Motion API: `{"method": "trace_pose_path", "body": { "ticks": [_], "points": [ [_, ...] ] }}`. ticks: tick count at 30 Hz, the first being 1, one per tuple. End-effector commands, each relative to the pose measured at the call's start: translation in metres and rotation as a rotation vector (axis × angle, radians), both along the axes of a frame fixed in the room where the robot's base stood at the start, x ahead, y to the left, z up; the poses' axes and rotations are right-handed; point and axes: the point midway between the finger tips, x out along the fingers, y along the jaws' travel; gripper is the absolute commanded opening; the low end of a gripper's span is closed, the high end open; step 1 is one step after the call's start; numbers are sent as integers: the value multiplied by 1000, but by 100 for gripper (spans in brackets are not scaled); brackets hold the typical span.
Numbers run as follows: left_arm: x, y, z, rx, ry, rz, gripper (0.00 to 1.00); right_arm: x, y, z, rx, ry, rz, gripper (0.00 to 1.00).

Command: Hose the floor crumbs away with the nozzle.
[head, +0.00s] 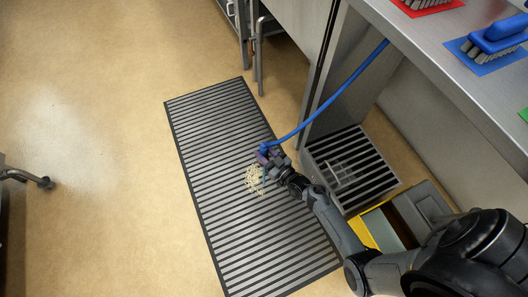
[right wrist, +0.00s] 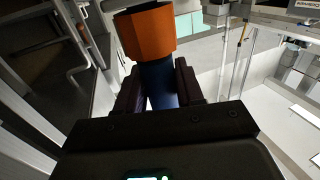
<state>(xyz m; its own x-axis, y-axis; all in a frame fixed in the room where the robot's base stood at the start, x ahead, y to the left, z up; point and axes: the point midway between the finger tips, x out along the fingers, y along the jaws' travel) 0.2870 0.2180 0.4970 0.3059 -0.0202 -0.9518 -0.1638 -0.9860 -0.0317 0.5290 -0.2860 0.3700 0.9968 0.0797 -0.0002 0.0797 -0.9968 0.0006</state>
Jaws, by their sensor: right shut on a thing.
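Pale floor crumbs (head: 255,181) lie in a loose patch on the dark slatted floor grate (head: 220,130), close to my right gripper (head: 270,159). The right gripper is shut on the nozzle and is seen from above over the grate; its exact height is unclear. The nozzle's blue end (head: 264,147) shows at the gripper, with a blue hose (head: 335,98) running from it up to the right. In the right wrist view, the nozzle has a dark blue body (right wrist: 162,88) between the fingers and an orange part (right wrist: 145,33) beyond them. My left gripper is out of view.
A steel counter (head: 440,35) with a red brush (head: 425,3) and a blue brush (head: 492,40) stands at the right. Below it are a slatted grey box (head: 345,165) and a yellow-edged bin (head: 385,230). The tan floor (head: 90,150) at left is mostly clear.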

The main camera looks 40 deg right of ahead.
Motion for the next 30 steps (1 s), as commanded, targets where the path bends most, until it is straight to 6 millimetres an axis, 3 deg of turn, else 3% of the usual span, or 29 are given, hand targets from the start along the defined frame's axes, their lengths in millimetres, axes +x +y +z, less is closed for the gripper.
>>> {"method": "trace_pose_path", "body": {
  "ticks": [30],
  "points": [
    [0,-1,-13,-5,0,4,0,37,-9,1,-1,-3,0,7]
  ]
}}
